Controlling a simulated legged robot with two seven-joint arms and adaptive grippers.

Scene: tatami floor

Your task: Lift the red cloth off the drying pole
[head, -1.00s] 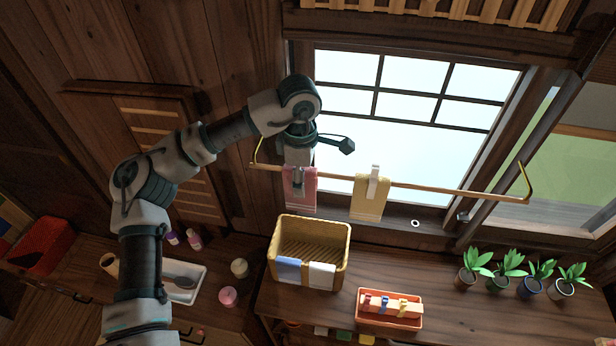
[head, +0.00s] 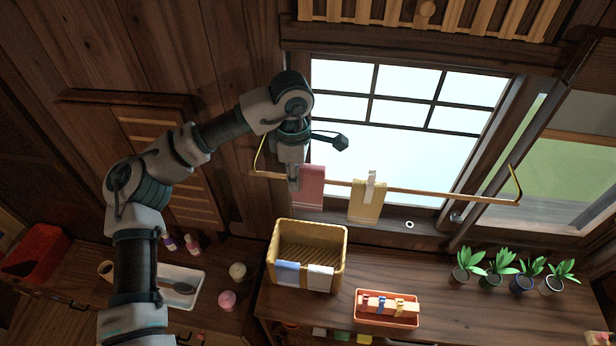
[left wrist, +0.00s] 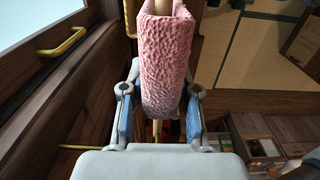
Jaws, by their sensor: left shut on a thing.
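The red cloth (head: 311,187), pinkish in colour, hangs over the wooden drying pole (head: 440,194) near its left end. My left gripper (head: 294,180) is at the cloth's left edge. In the left wrist view the red cloth (left wrist: 167,55) lies between the blue pads of my left gripper (left wrist: 159,122), which is shut on it. A short piece of the pole (left wrist: 180,8) shows at the cloth's top end there. The fingertips are partly hidden behind the cloth. My right gripper is out of view.
A yellow cloth (head: 364,206) with a pale peg (head: 371,183) hangs to the right on the pole. Below stand a wicker basket (head: 340,254), an orange tray of pegs (head: 387,321) and several potted plants (head: 525,265). The window is behind the pole.

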